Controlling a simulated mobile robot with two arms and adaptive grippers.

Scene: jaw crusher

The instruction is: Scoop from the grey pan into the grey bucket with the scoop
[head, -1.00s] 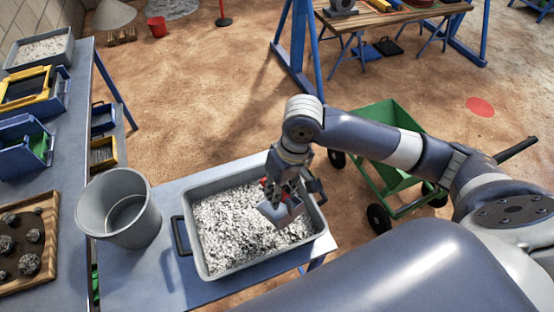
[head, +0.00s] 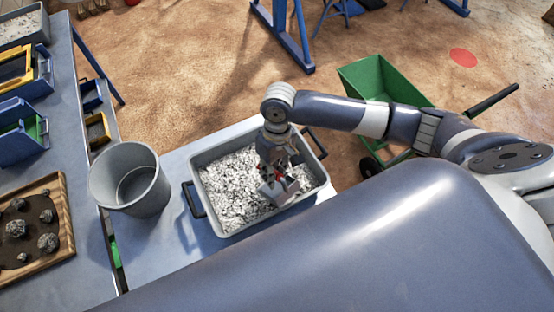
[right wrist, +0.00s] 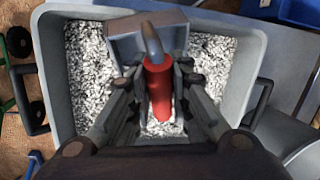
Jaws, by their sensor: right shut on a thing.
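The grey pan (head: 199,170) stands on the blue-grey table and is filled with white and grey crushed stone (head: 228,192). My right gripper (head: 277,172) is over the pan, shut on the red handle of the scoop (head: 280,191). In the right wrist view the red handle (right wrist: 158,88) sits between the fingers, and the grey scoop head (right wrist: 125,38) is over the stone near the pan's wall. I cannot tell if the scoop touches the stone. The grey bucket (head: 118,189) stands upright left of the pan, and its visible inside looks empty. My left gripper is not in view.
A wooden tray (head: 66,222) with several dark rocks lies on the left bench. Blue bins (head: 22,135) stand behind it. A green wheelbarrow (head: 385,80) stands on the floor beyond the pan. The table between bucket and pan is bare.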

